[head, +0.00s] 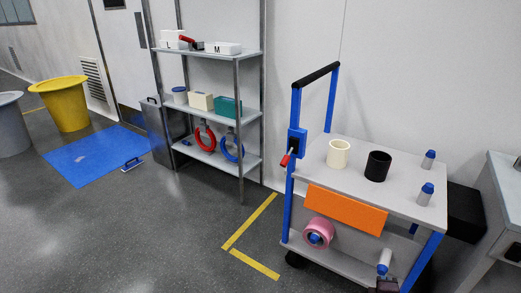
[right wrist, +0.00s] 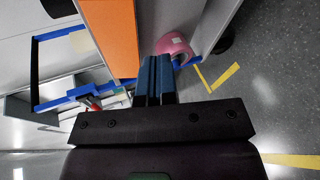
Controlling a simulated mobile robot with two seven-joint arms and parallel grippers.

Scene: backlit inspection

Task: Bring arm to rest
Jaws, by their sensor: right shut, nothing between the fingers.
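My right gripper (head: 383,269) is at the bottom edge of the head view, in front of the cart's lower right part. In the right wrist view its two blue fingers (right wrist: 154,78) are together with nothing between them. They point toward the cart's lower level, where the pink roll (right wrist: 173,46) lies. I cannot tell the exact gap between the fingertips and the cart. My left gripper is in neither view.
The blue-framed cart (head: 315,157) carries a cream cup (head: 339,153), a black cup (head: 378,166), two blue-capped bottles, an orange panel (head: 345,209) and the pink roll (head: 318,232). A grey shelf rack (head: 207,52) stands behind.

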